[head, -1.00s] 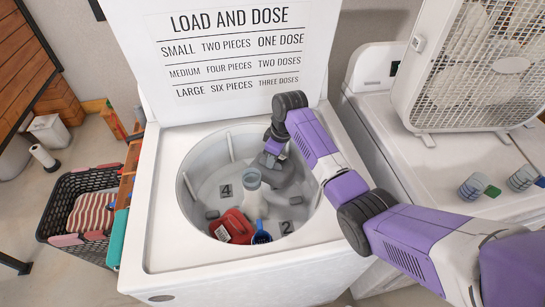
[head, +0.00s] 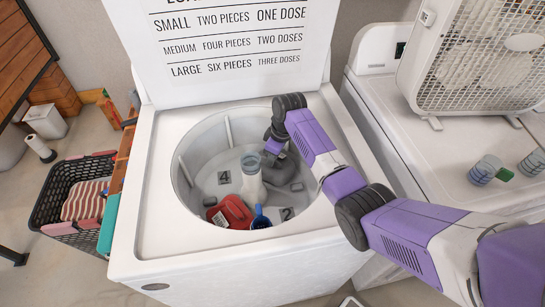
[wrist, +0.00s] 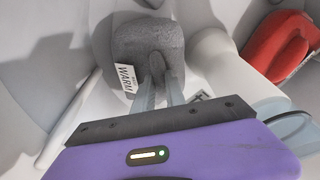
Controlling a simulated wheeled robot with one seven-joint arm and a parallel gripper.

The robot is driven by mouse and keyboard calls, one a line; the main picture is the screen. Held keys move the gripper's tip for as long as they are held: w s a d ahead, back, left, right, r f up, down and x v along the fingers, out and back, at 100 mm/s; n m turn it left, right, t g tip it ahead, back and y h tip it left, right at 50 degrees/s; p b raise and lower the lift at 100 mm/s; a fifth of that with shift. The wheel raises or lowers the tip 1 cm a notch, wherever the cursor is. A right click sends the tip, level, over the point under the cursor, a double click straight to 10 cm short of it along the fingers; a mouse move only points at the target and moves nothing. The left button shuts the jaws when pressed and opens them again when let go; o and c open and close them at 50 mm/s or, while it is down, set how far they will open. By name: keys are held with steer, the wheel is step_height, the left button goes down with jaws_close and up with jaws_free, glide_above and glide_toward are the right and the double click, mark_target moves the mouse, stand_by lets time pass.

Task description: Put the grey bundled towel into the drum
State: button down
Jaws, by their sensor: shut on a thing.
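My gripper (wrist: 160,90) is inside the drum, shut on the grey bundled towel (wrist: 140,45), which carries a white tag reading "WARM". In the head view the towel (head: 280,170) shows as a dark grey lump below my wrist, partly hidden by my arm. The drum (head: 205,150) is the round opening in the white top-loading washer. The towel is below the drum's rim; I cannot tell whether it touches the floor of the drum.
The drum also holds a red folded cloth (head: 232,212), a blue item (head: 261,219) and the pale central post (head: 252,185). The open lid (head: 235,45) stands behind. A basket (head: 45,205) is at left; a fan (head: 480,60) and cups (head: 485,170) are on the right-hand machine.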

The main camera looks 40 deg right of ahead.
steer(key=c, duration=1.3)
jaws_free()
steer(key=w+p+v, duration=0.1)
steer(key=p+v, duration=0.2)
steer(key=v, duration=0.5)
steer(key=w+a+p+v, duration=0.1)
steer(key=p+v, duration=0.3)
steer(key=v, duration=0.5)
steer(key=w+r+p+v, duration=0.1)
steer(key=w+p+v, duration=0.2)
steer(key=v, duration=0.5)
steer(key=shift+a+r, duration=0.3)
steer(key=shift+a, duration=0.05)
